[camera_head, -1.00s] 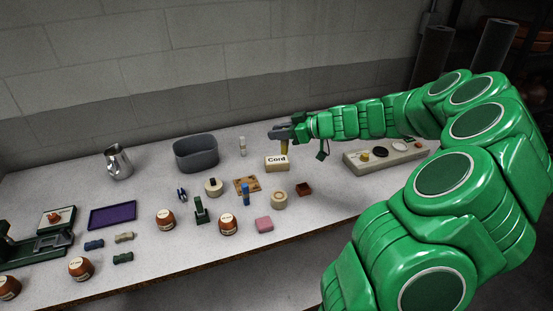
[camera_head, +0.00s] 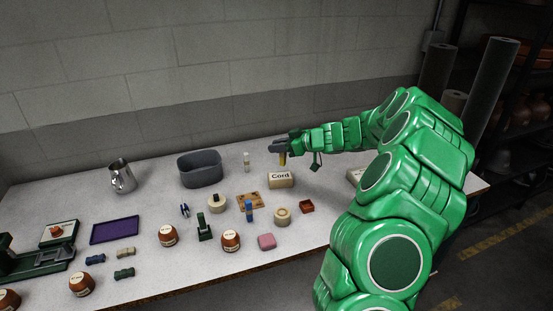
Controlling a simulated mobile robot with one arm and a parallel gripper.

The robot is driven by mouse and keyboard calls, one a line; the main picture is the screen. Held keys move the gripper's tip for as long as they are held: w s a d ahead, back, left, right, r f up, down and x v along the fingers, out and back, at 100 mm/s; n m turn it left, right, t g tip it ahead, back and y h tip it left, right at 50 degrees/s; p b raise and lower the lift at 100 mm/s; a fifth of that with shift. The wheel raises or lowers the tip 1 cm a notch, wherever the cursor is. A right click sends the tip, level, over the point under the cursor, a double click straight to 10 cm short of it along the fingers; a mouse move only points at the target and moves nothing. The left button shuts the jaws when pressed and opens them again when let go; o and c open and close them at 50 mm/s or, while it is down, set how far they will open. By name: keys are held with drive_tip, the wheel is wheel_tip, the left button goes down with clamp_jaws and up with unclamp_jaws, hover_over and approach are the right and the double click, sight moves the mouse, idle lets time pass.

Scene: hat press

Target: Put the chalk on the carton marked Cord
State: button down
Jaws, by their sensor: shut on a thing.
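The carton marked Cord (camera_head: 281,181), a small cream box with dark lettering, sits on the table right of the centre of the view. My gripper (camera_head: 283,151) is directly above and slightly behind it in the picture. It is shut on a yellow-brown upright stick (camera_head: 283,159), apparently the chalk. The stick's lower end shows just above the carton's back edge. I cannot tell for sure whether it touches, but a small gap seems to show. The fingers hide the stick's upper part.
A grey bin (camera_head: 200,170) and a small pale bottle (camera_head: 246,161) stand left of the carton. My arm hides part of a pale board (camera_head: 354,176) at right.

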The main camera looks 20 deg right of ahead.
drive_tip(key=shift+w+d+f, duration=0.15)
drive_tip(key=shift+w+f, duration=0.55)
drive_tip(key=shift+f, duration=0.6)
drive_tip(key=shift+w+d+f, duration=0.1)
drive_tip(key=shift+w+f, duration=0.55)
drive_tip(key=shift+f, duration=0.7)
drive_tip(key=shift+w+d+f, duration=0.15)
drive_tip(key=shift+w+f, duration=0.55)
drive_tip(key=shift+f, duration=0.6)
drive_tip(key=shift+f, duration=0.1)
drive_tip(key=c, duration=0.9)
unclamp_jaws()
